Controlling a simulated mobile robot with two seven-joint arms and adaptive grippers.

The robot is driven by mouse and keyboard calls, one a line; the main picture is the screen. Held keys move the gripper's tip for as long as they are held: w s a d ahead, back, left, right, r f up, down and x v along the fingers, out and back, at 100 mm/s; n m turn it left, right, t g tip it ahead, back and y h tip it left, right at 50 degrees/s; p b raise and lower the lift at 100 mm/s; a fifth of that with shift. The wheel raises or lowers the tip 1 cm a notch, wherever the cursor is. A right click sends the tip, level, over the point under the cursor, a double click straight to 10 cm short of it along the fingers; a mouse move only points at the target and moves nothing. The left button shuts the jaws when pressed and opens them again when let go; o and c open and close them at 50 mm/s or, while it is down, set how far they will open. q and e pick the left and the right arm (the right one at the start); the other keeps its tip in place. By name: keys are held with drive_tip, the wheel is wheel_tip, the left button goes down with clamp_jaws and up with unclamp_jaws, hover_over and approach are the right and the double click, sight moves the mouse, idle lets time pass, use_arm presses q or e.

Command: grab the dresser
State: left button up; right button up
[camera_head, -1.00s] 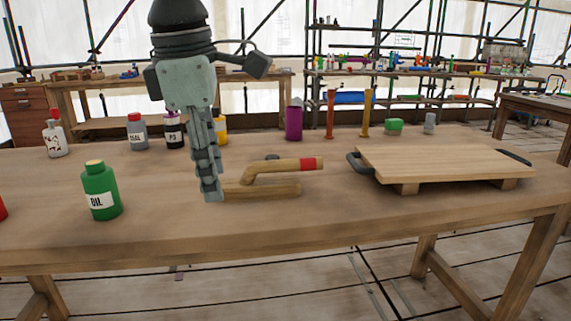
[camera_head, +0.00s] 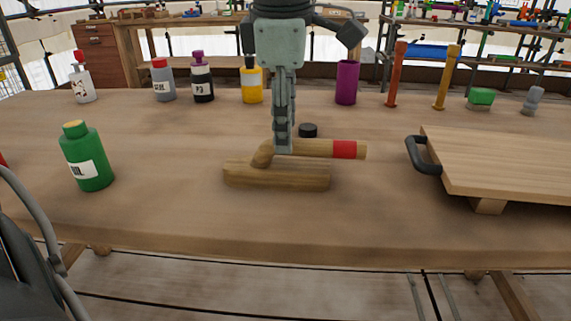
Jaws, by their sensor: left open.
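The dresser (camera_head: 276,176) is a wooden tool lying on the workbench, with a flat block below and a raised handle (camera_head: 315,148) that has a red band (camera_head: 344,149) near its right end. My left gripper (camera_head: 284,146) points straight down at the handle's left part, its fingertips overlapping it in the head view. The fingers are seen edge-on, one behind the other. The gripper is open; I cannot tell whether the fingers touch or straddle the handle. My right gripper is not in view.
A green oil bottle (camera_head: 86,158) stands left on the workbench (camera_head: 180,215). A wooden board with dark handles (camera_head: 500,160) lies right. A small black disc (camera_head: 308,130) is just behind the dresser. Several bottles and a purple cup (camera_head: 346,82) line the back.

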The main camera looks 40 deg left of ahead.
sight(293, 160)
use_arm(q)
drive_tip(key=f, duration=0.3)
drive_tip(key=shift+w+a+f, duration=0.1)
drive_tip(key=shift+w+a, duration=0.1)
drive_tip(key=shift+w, duration=0.1)
drive_tip(key=shift+c, duration=0.2)
clamp_jaws()
